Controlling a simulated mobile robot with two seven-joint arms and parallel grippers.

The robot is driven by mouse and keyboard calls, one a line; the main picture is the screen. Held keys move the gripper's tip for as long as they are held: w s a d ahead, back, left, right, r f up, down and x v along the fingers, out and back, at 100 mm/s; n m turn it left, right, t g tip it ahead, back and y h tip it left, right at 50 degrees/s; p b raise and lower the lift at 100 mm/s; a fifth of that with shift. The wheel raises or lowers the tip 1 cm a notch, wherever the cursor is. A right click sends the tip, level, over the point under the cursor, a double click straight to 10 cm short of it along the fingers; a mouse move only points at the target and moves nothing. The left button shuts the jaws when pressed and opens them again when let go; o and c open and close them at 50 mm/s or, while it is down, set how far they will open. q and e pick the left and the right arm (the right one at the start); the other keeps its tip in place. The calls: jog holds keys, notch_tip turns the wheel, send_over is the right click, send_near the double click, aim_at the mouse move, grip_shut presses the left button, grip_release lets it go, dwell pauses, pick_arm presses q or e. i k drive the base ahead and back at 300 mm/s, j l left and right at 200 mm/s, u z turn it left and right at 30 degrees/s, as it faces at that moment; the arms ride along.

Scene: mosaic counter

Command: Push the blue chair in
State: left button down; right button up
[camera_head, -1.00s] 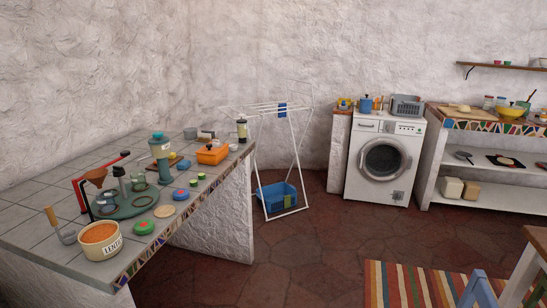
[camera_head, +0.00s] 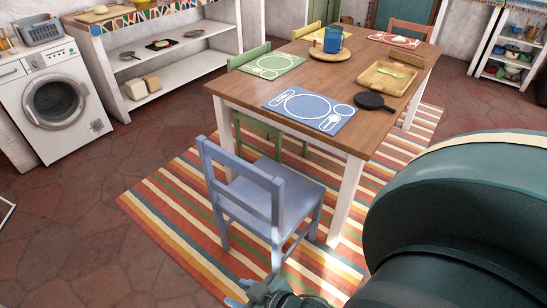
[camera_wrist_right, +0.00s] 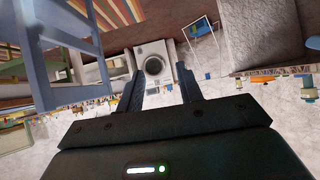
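The blue chair (camera_head: 240,168) stands upright on the striped rug at the near end of the wooden table (camera_head: 370,128). Its backrest faces me and its seat points towards the table, with most of the chair outside the table edge. My right gripper (camera_wrist_right: 161,84) is open and empty in the right wrist view. Parts of the blue chair (camera_wrist_right: 72,44) show at the left of that view, with no finger touching it. My left gripper is not in view.
A blue placemat (camera_head: 310,108) lies on the table end above the chair. A green chair (camera_head: 250,56) stands at the table's left side. The striped rug (camera_head: 160,205) lies under table and chair. Bare tiled floor (camera_head: 70,220) is clear at the left.

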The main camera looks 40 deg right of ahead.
aim_at(269, 199)
jog(key=j+z, duration=0.15)
jog(key=z, duration=0.25)
jog(key=j+z, duration=0.15)
jog(key=z, duration=0.2)
jog(key=j+z, duration=0.15)
jog(key=z, duration=0.25)
jog(key=j+z, duration=0.15)
jog(key=z, duration=0.25)
jog(key=i+j+z, duration=0.2)
jog(key=j+z, duration=0.25)
jog(key=i+j+z, duration=0.1)
jog(key=j+z, duration=0.15)
jog(key=z, duration=0.2)
